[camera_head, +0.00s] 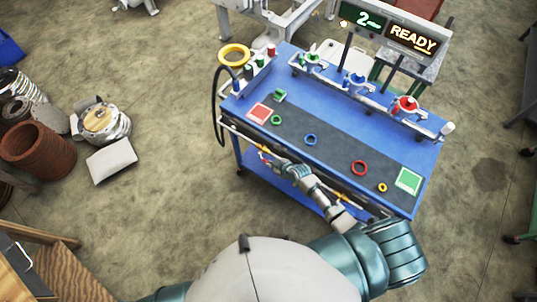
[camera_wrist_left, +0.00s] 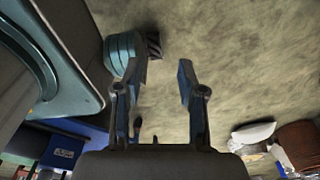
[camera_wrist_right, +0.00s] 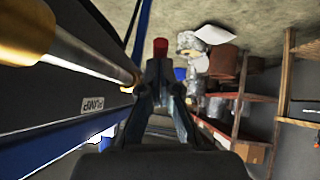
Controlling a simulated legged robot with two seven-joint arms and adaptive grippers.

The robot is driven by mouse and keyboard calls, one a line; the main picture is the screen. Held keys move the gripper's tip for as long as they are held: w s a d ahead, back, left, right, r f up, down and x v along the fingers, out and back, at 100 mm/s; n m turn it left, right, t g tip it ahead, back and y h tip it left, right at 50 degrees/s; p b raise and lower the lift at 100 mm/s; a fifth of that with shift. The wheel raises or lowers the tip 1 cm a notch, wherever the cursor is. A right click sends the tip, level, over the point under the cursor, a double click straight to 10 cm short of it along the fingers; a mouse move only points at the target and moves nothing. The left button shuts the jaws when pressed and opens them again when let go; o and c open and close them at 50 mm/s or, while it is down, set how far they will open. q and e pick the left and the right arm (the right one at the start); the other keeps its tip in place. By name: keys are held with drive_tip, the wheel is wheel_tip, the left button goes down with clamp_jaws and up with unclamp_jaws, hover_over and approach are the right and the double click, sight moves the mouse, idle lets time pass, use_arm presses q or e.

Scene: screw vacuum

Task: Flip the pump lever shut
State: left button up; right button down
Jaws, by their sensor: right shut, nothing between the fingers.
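The blue workbench (camera_head: 325,175) has a pipe with brass-coloured parts along its front side. In the right wrist view, the label reading PUMP (camera_wrist_right: 92,105) is on the dark side panel, below a silver and brass pipe (camera_wrist_right: 95,62). A red-tipped part (camera_wrist_right: 160,47), perhaps the pump lever, shows just beyond my right gripper's fingertips (camera_wrist_right: 160,75). I cannot tell whether they touch. My right gripper (camera_head: 268,160) is shut and empty at the bench's front left side. My left gripper (camera_wrist_left: 160,70) is open and empty over the floor, outside the head view.
The bench top holds a red square (camera_head: 260,113), a green square (camera_head: 409,181), coloured rings and several clamped fittings. A display (camera_head: 412,38) reads READY. A hose (camera_head: 215,105) loops at the bench's left end. Brown drums (camera_head: 35,148) stand far left; the floor between is mostly clear.

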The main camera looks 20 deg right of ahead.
drive_tip(key=shift+f, duration=0.45)
drive_tip(key=shift+f+b, duration=0.1)
drive_tip(key=shift+b, duration=0.2)
drive_tip(key=shift+s+f+b, duration=0.1)
drive_tip(key=shift+f+b, duration=0.25)
drive_tip(key=shift+f, duration=0.2)
use_arm(q)
drive_tip(key=shift+f, duration=0.7)
drive_tip(key=shift+r, duration=0.1)
use_arm(e)
drive_tip(key=shift+r, duration=0.1)
